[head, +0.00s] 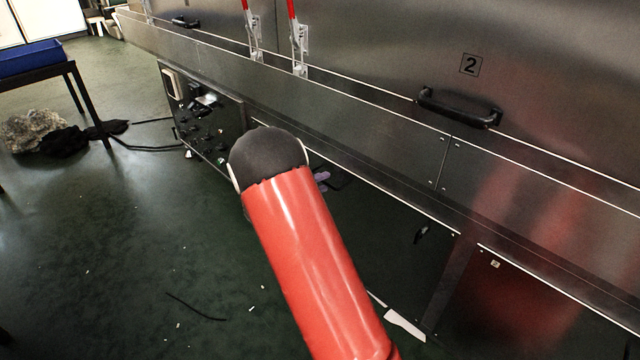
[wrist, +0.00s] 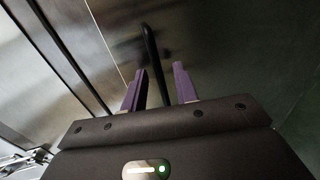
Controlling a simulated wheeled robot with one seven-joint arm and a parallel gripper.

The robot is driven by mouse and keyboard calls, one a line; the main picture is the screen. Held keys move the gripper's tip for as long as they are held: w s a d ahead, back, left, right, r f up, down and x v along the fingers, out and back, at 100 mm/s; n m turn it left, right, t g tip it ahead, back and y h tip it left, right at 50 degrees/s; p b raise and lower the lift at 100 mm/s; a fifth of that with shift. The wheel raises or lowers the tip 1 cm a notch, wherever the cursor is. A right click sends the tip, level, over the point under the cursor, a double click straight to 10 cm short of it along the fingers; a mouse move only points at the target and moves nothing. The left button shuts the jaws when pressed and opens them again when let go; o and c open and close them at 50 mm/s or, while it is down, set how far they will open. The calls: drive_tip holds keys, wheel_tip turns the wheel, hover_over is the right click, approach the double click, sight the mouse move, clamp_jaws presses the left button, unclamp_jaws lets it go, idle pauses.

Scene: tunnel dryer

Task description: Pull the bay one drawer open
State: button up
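My gripper (wrist: 157,82) shows in the wrist view with two purple fingers standing apart. A black bar handle (wrist: 151,45) on a shiny dark metal front runs up the picture between the fingers. Gaps show on both sides of the bar, and I see no grip on it. How deep the bar sits between the fingers is hard to tell. In the head view my red arm covers most of the gripper. Only a bit of purple finger (head: 322,176) shows low beside the dryer's front, under the long ledge. No bay one label is readable.
The steel dryer (head: 340,115) fills the right side. A panel marked 2 (head: 470,65) has a black handle (head: 459,106). Red-handled latches (head: 298,45) stand farther left. A control box (head: 205,115) projects below. The green floor at left is mostly clear, with a table and blue bin (head: 30,58) beyond.

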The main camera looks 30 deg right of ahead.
clamp_jaws()
drive_tip(key=shift+a, duration=0.1)
